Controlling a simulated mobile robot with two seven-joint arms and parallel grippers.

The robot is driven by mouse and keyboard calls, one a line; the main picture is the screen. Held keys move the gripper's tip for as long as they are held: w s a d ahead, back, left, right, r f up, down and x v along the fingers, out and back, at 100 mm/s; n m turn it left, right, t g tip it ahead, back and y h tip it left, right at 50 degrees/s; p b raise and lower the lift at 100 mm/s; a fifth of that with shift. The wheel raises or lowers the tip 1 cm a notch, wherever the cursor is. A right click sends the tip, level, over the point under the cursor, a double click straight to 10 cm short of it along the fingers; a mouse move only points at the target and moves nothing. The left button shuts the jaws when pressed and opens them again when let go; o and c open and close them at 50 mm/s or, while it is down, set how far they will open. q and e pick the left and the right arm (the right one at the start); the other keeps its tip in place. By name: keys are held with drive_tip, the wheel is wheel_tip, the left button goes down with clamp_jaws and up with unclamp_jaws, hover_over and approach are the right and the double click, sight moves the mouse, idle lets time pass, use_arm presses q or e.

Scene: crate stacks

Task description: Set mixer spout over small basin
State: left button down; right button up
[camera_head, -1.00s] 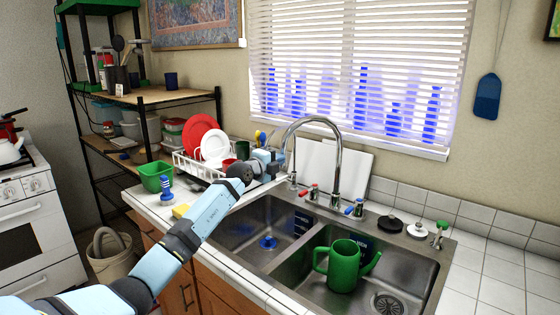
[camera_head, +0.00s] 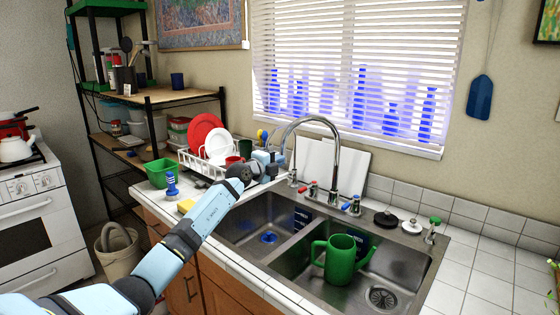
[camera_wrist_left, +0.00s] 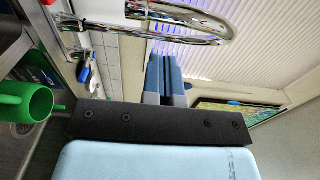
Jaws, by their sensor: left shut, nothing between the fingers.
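The chrome mixer spout (camera_head: 312,120) rises behind the sink and arches to the left, towards the left basin's side. Its tip is close to my left gripper (camera_head: 278,158); I cannot tell whether they touch. The left basin (camera_head: 245,225) has a blue drain piece (camera_head: 268,238). The right basin (camera_head: 400,268) holds a green watering can (camera_head: 341,262) and a round drain. In the left wrist view the spout's chrome arc (camera_wrist_left: 190,32) lies beyond the shut, empty fingers (camera_wrist_left: 165,78). The watering can (camera_wrist_left: 25,102) shows at left. My right gripper is out of view.
Red-marked and blue-marked taps (camera_head: 350,206) stand at the spout's foot. The right counter (camera_head: 480,270) is mostly clear.

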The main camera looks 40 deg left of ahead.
use_arm(q)
drive_tip(key=s+a, duration=0.1)
drive_tip(key=s, duration=0.9)
drive_tip(key=shift+a+p, duration=0.35)
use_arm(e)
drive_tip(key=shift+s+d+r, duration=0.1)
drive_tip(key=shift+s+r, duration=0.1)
use_arm(q)
drive_tip(key=shift+f, duration=0.1)
